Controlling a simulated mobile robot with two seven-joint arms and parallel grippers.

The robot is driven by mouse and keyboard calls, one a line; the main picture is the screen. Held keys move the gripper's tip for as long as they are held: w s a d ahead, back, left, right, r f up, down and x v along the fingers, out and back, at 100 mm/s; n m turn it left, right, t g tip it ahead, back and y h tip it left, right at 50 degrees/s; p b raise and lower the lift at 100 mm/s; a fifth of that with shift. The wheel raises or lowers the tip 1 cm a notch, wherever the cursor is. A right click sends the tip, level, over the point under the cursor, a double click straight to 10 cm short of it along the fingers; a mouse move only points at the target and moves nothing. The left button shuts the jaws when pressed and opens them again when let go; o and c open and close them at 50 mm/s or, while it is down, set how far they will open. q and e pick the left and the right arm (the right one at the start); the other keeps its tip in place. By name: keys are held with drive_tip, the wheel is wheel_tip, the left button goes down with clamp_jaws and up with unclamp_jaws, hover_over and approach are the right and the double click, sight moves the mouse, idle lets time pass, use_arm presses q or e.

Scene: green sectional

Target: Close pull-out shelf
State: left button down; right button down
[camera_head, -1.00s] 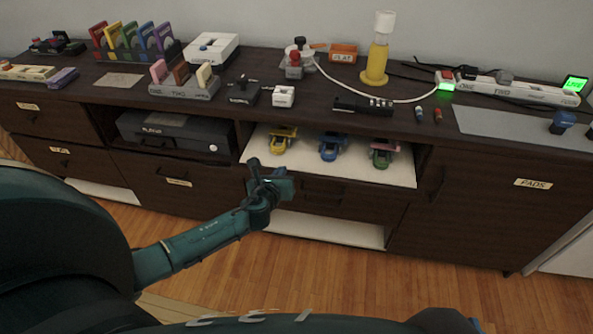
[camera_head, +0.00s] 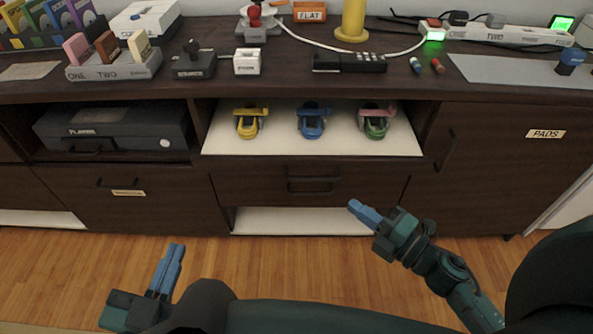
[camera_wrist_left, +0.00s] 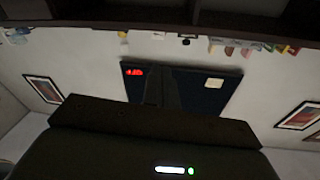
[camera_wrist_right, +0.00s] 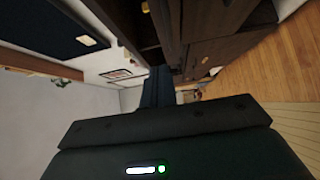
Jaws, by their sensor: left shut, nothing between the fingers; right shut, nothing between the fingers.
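A white shelf board (camera_head: 285,143) sits in the open middle bay of the dark cabinet, above a drawer with a dark handle. Its front edge lies near the cabinet face; I cannot tell exactly how far it sticks out. A yellow toy vehicle (camera_head: 248,122), a blue one (camera_head: 312,122) and a green-and-pink one (camera_head: 376,122) stand on it in a row. My right gripper (camera_head: 354,206) is shut and empty, below the shelf in the head view. My left gripper (camera_head: 177,248) is shut and empty, low at the left, apart from the cabinet.
The drawer (camera_head: 260,184) under the shelf looks shut. A black player (camera_head: 118,128) fills the left bay. The cabinet top (camera_head: 290,83) is crowded with small items and a cable. A cupboard door labelled PADS (camera_head: 545,134) is at the right. The wooden floor (camera_head: 270,255) in front is clear.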

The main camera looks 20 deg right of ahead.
approach(310, 160)
drive_tip(key=a, duration=0.4)
drive_tip(key=w, duration=0.2)
drive_tip(key=w+d+b, duration=0.1)
drive_tip(key=w, duration=0.1)
drive_tip(key=shift+f, duration=0.1)
drive_tip(key=shift+w, duration=0.5)
drive_tip(key=w, duration=0.2)
drive_tip(key=w+d+b, duration=0.1)
drive_tip(key=w, duration=0.2)
drive_tip(key=w+d, duration=0.1)
drive_tip(key=w, duration=0.1)
drive_tip(key=shift+w+d, duration=0.2)
drive_tip(key=shift+w, duration=0.2)
drive_tip(key=shift+w+d+r, duration=0.25)
drive_tip(key=shift+w, duration=0.05)
